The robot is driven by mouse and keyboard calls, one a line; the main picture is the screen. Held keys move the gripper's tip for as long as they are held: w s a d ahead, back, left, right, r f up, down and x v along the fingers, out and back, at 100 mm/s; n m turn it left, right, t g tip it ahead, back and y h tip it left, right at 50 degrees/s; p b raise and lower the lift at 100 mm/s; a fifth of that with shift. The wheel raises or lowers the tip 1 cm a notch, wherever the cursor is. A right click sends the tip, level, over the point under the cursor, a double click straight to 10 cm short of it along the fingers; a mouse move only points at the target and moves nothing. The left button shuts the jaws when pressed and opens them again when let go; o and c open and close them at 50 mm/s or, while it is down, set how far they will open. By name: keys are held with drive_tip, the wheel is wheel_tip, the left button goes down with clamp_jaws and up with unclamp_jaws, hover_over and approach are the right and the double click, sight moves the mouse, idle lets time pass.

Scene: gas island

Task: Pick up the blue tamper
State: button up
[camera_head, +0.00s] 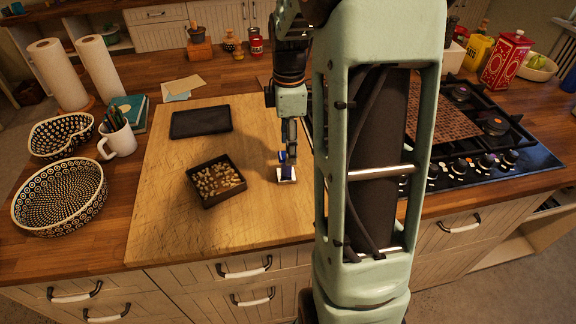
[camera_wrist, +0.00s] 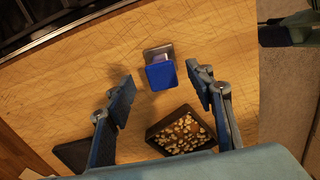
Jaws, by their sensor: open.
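The blue tamper (camera_wrist: 161,76) stands on the wooden cutting board, with a blue top and a pale metal base. In the wrist view it lies beyond my open fingertips and roughly midway between their lines. My gripper (camera_wrist: 162,93) is open with nothing between its fingers. In the head view my gripper (camera_head: 287,153) points down at the tamper (camera_head: 287,174), hiding part of its top; only a bit of blue and the pale base show.
A black box of nuts (camera_head: 216,182) stands left of the tamper on the cutting board (camera_head: 160,215). A flat black tray (camera_head: 201,122) lies behind it. Patterned bowls (camera_head: 60,196) and a mug (camera_head: 117,141) are further left. The gas hob (camera_head: 480,160) is at right.

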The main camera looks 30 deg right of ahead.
sight(286, 167)
drive_tip(key=shift+a+f+p, duration=0.15)
drive_tip(key=shift+f+p, duration=0.1)
drive_tip(key=shift+f, duration=1.5)
drive_tip(key=shift+a+f+p, duration=0.15)
drive_tip(key=shift+f+p, duration=0.1)
drive_tip(key=shift+f, duration=1.45)
clamp_jaws()
